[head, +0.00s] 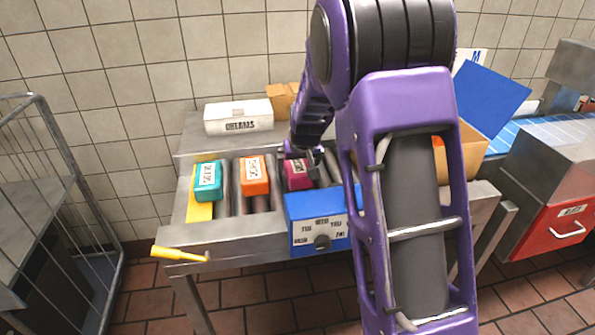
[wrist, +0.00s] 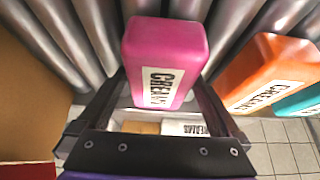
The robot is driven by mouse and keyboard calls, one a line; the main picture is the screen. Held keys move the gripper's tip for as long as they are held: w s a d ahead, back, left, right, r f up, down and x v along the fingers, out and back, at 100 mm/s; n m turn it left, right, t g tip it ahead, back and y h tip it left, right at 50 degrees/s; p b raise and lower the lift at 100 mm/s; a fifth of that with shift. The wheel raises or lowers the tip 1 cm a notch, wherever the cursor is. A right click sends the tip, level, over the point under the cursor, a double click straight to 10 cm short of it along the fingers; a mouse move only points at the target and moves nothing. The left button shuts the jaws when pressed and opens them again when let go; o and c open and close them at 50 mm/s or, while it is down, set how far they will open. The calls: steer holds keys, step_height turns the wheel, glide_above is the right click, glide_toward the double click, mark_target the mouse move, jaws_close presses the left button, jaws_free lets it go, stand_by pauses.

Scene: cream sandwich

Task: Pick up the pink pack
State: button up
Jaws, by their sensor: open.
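The pink pack (head: 299,174) lies on the metal rollers, to the right of the orange pack, in the head view. It is partly hidden by my arm there. In the wrist view the pink pack (wrist: 164,62) with its white label is in the upper middle. My gripper (wrist: 153,85) is open, with one finger to each side of the pack's labelled end. I cannot tell whether the fingers touch it. In the head view my gripper (head: 308,160) is over the pink pack, mostly hidden.
An orange pack (head: 254,185) and a teal pack (head: 208,187) lie to the left on the rollers (head: 222,206). A blue box with a dial (head: 304,222) stands at the front edge. A white box (head: 238,113) stands behind. A yellow lever (head: 176,253) sticks out at front left.

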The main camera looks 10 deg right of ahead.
stand_by(0.3)
steer(key=c, duration=1.2)
